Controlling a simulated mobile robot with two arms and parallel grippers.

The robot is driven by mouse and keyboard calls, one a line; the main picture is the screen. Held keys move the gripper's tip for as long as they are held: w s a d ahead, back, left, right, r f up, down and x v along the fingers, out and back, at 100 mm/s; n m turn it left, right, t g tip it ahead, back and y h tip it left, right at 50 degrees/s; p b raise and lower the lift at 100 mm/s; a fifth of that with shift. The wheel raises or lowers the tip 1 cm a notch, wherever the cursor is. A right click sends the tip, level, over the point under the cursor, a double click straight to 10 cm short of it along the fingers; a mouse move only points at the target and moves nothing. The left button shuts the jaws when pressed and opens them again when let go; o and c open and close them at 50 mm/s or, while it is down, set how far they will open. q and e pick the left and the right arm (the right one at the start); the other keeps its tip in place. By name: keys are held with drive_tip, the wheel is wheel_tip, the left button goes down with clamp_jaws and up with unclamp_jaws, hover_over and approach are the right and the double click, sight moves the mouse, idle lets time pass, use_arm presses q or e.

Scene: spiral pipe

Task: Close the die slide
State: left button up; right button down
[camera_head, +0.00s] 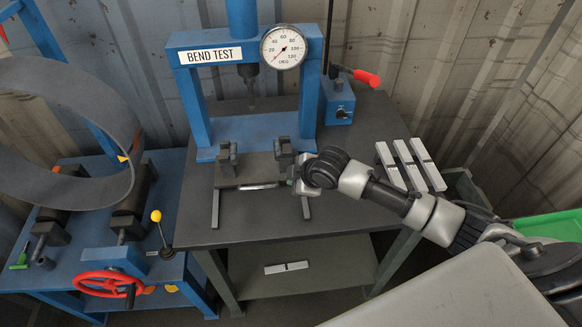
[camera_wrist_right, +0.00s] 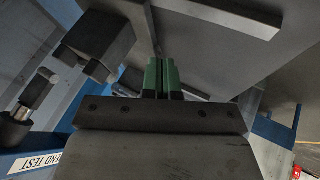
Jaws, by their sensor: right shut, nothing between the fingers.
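The die slide (camera_head: 256,172) is a dark plate on two rails at the front of the blue bend test press (camera_head: 243,47). Two dark die blocks stand on it, the left one (camera_head: 228,160) and the right one (camera_head: 284,153). A light bar handle (camera_head: 258,186) runs along its front edge. The rails (camera_head: 215,208) stick out toward the table's front. My right gripper (camera_head: 291,183) is at the slide's front right corner, right of the handle. In the right wrist view its green fingers (camera_wrist_right: 161,76) are shut and empty; contact with the slide is unclear. My left gripper is out of view.
Several light bars (camera_head: 411,165) lie on the table's right side, near my right arm. A blue box (camera_head: 339,103) with a red-handled lever stands beside the press. A blue rolling machine (camera_head: 120,262) with a large curved strip is at left. The table's front middle is clear.

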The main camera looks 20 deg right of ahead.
sight(284, 172)
drive_tip(key=shift+x, duration=1)
drive_tip(key=shift+w+d+r+p, duration=0.1)
drive_tip(key=shift+w+d+p, duration=0.15)
drive_tip(key=shift+w, duration=0.35)
drive_tip(key=shift+w+d+r+p, duration=0.1)
drive_tip(key=shift+w+d+p, duration=0.1)
drive_tip(key=shift+w, duration=0.45)
drive_tip(key=shift+w+d, duration=0.15)
drive_tip(key=shift+w, duration=0.45)
